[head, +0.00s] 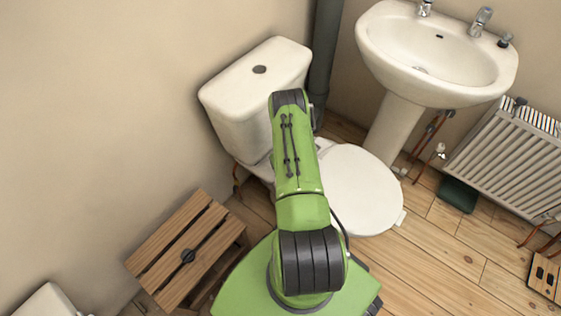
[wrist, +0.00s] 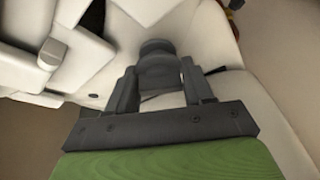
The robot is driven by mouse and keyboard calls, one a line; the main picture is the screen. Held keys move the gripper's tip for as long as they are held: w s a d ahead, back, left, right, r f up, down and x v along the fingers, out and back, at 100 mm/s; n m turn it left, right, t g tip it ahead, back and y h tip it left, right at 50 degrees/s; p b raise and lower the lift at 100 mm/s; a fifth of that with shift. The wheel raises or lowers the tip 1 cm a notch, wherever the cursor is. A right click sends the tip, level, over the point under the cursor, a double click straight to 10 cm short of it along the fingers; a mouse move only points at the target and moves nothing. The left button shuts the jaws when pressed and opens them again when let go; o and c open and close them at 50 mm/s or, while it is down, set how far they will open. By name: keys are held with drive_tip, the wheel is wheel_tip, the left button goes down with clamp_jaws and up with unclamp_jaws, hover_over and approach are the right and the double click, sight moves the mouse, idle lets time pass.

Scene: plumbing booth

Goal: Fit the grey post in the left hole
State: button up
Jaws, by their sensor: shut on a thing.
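My gripper (wrist: 159,80) shows in the wrist view, its two dark fingers shut on a dark grey, round-topped piece, which I take to be the grey post (wrist: 158,66). The post is held over the pale toilet surfaces. I cannot tell whether its lower end touches anything. The left hole cannot be made out in either view. In the head view the toilet (head: 258,85) stands against the wall, its white seat (head: 362,190) to the right of my arm. My arm covers the back of the seat and hides my gripper and the post there.
A washbasin (head: 440,50) on a pedestal and a radiator (head: 515,150) stand to the right. A dark pipe (head: 325,50) runs up behind the toilet. A slatted wooden stool (head: 185,250) is at the lower left. The wooden floor (head: 430,265) at the lower right is mostly clear.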

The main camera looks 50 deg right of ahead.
drive_tip(key=o, duration=1.1)
drive_tip(key=shift+o, duration=0.2)
drive_tip(key=p+v, duration=0.6)
drive_tip(key=v, duration=0.9)
drive_tip(key=shift+r, duration=0.4)
drive_tip(key=shift+s+a, duration=0.1)
drive_tip(key=shift+s, duration=0.05)
